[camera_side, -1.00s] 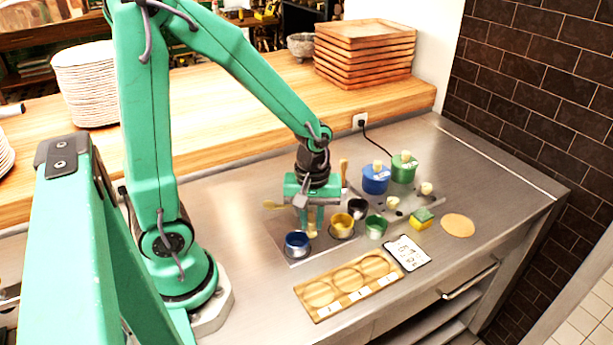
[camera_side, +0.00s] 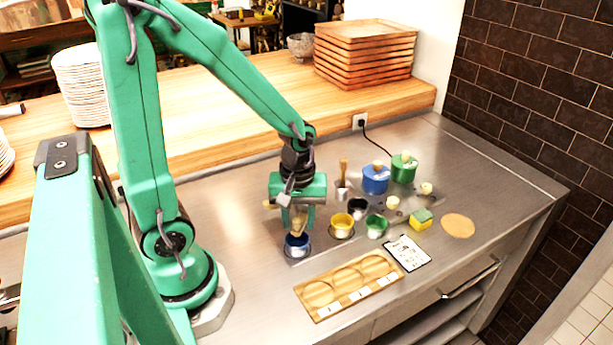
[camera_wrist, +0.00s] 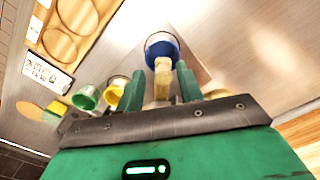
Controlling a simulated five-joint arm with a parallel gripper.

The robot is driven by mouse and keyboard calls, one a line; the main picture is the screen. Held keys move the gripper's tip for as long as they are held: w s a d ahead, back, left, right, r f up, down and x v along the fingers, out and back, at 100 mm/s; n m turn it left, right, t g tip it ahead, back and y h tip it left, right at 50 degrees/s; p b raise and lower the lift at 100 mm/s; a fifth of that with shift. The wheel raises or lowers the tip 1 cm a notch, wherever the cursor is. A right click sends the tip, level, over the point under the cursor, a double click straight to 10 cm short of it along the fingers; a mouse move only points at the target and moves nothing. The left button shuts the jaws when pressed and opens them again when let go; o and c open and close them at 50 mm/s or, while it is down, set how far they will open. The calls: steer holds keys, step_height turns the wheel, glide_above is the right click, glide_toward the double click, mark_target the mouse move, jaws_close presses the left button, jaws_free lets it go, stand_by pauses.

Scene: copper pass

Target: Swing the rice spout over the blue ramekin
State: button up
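The rice spout (camera_side: 298,227) is a pale yellow piece that hangs between the fingers of my gripper (camera_side: 297,222). Its lower end is above the blue ramekin (camera_side: 297,246) in the side view. In the wrist view the spout (camera_wrist: 163,77) overlaps the near edge of the blue ramekin (camera_wrist: 160,42). My gripper's two green fingers (camera_wrist: 163,87) stand apart, one on each side of the spout, with a gap visible on both sides. My gripper hides the upper part of the spout.
A yellow ramekin (camera_side: 342,226), a black one (camera_side: 357,208) and a green one (camera_side: 376,226) stand to the right. A wooden tray (camera_side: 347,286) with round hollows and a printed card (camera_side: 408,252) lie in front. Blue (camera_side: 375,180) and green (camera_side: 403,168) lidded pots stand behind.

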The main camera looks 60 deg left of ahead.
steer(key=shift+r, duration=0.1)
steer(key=shift+r, duration=2.9)
steer(key=shift+d+r+m+t, duration=0.15)
steer(key=shift+r+m+t, duration=0.15)
steer(key=shift+r+m, duration=0.45)
steer(key=s+d+r+m+t, duration=0.2)
steer(key=r+m+t, duration=0.3)
steer(key=r+m, duration=0.4)
steer(key=shift+s+r+m, duration=0.3)
steer(key=shift+s+m, duration=0.4)
steer(key=shift+m, duration=0.05)
